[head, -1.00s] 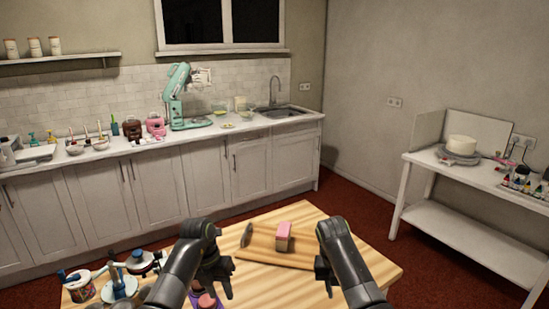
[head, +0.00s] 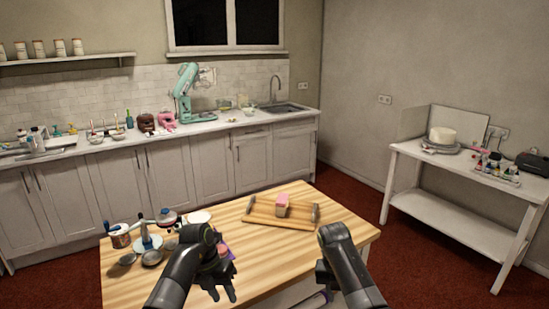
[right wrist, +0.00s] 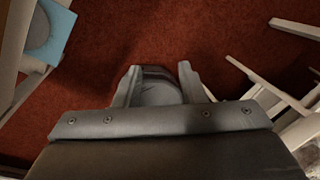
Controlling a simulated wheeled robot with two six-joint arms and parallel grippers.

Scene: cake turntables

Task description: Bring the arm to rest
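My left gripper (head: 222,294) hangs fingers down over the near part of the wooden table, with its two fingertips apart. A small pink and purple item shows just behind it, partly hidden by the gripper; I see no thing between the fingertips. My right gripper (head: 322,276) is at the table's near right edge, mostly hidden by its own arm in the head view.
The wooden table (head: 330,210) bears a board (head: 262,217) with a pink-topped block (head: 282,204), and jars and turntables (head: 147,240) at left. A white side table (head: 405,150) holds a white cake (head: 443,134). Red floor (head: 425,265) lies open at right.

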